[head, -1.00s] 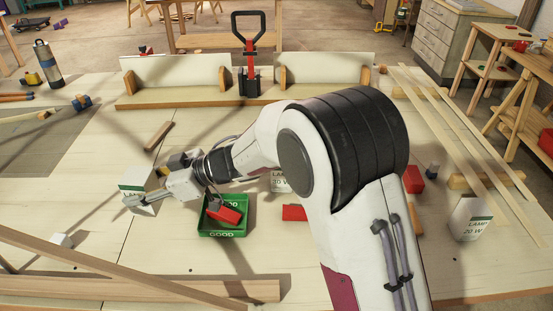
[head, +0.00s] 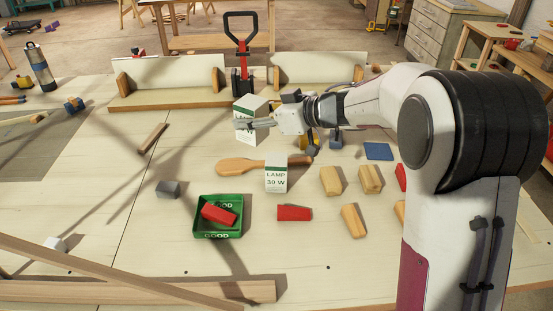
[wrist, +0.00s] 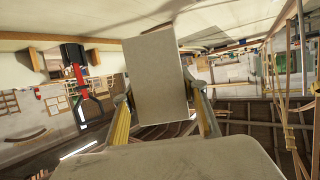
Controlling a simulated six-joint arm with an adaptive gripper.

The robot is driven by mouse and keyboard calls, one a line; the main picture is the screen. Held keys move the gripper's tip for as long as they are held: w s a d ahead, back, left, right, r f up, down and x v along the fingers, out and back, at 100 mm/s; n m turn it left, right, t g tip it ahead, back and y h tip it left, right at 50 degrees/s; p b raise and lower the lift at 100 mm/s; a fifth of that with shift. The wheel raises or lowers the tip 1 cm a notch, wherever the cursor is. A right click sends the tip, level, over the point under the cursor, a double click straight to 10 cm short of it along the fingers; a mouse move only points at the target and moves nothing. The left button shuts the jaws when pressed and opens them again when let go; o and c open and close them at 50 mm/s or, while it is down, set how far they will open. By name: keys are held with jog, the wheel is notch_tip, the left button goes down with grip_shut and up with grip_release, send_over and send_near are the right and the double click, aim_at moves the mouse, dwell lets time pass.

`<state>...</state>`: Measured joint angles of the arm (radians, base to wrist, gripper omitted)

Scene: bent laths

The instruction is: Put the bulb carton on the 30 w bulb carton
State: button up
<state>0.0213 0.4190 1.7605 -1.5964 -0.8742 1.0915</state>
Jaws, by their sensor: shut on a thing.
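In the wrist view, the carton's plain face (wrist: 157,75) stands between the two fingers (wrist: 163,122). The 30 W bulb carton (head: 276,181) stands upright on the table, nearer the camera and a little right of the held carton. The two cartons are apart. The held carton's label is partly hidden by my fingers.
A wooden paddle (head: 238,166) lies behind the 30 W carton. A green tray (head: 198,232) with a red block, another red block (head: 294,213) and several wooden blocks (head: 331,181) lie around it.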

jog(key=w+d+r+m+t+h, duration=0.1)
jog(key=d+m, duration=0.1)
jog(key=d, duration=0.4)
jog(key=shift+w+r+t+h, duration=0.2)
jog(key=shift+w+t+h, duration=0.1)
jog(key=shift+t, duration=0.1)
send_over(277, 159)
notch_tip(277, 159, down, 6)
jog(key=shift+f, duration=0.15)
dwell(0.3)
jog(key=shift+f, duration=1.85)
jog(key=shift+f, duration=0.15)
jog(key=o, duration=1.1)
